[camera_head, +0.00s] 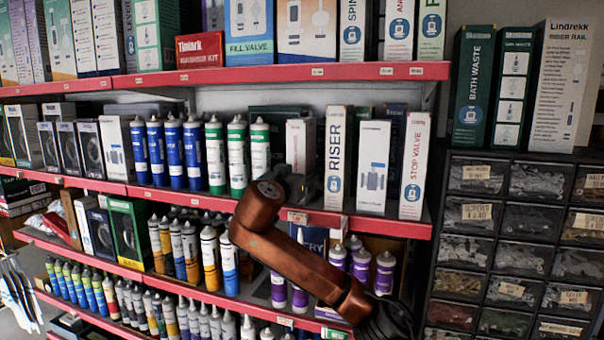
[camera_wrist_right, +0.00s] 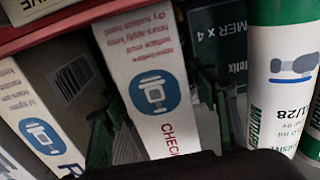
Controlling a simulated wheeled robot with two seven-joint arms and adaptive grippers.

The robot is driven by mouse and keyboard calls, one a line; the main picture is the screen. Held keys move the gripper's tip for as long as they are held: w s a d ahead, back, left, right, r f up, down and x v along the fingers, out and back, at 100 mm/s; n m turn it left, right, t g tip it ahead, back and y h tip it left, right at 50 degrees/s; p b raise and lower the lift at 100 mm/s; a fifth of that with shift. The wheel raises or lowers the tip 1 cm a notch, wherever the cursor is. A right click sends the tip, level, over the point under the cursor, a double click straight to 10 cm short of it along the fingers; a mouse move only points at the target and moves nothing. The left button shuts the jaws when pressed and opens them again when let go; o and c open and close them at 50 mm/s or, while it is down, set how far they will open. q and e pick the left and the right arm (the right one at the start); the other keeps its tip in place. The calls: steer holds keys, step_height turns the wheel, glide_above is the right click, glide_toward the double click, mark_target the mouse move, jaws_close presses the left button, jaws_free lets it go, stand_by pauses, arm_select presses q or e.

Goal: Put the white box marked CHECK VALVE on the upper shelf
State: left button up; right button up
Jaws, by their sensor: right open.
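The white CHECK VALVE box (camera_head: 299,142) stands upright on the middle shelf, between the green-capped tubes and the RISER box; my right gripper hides its lower part. In the right wrist view the box (camera_wrist_right: 146,78) shows its blue valve icon and red letters "CHECK". My right gripper (camera_head: 304,187) is open in front of the box's lower part. In the wrist view, finger-like green parts of the gripper (camera_wrist_right: 152,118) show on both sides of the box; contact cannot be told. The upper shelf (camera_head: 350,72) has a red front edge. My left gripper is out of view.
The RISER box (camera_head: 337,155) stands close on the right, with the STOP VALVE box (camera_head: 413,165) farther right. A green-labelled tube (camera_head: 259,148) is close on the left. Boxes such as FILL VALVE (camera_head: 249,30) crowd the upper shelf. Parts drawers (camera_head: 515,220) stand at right.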

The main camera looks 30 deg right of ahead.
steer(key=b+v, duration=0.6)
steer(key=v, duration=0.6)
steer(key=shift+b, duration=0.35)
steer(key=shift+r, duration=0.1)
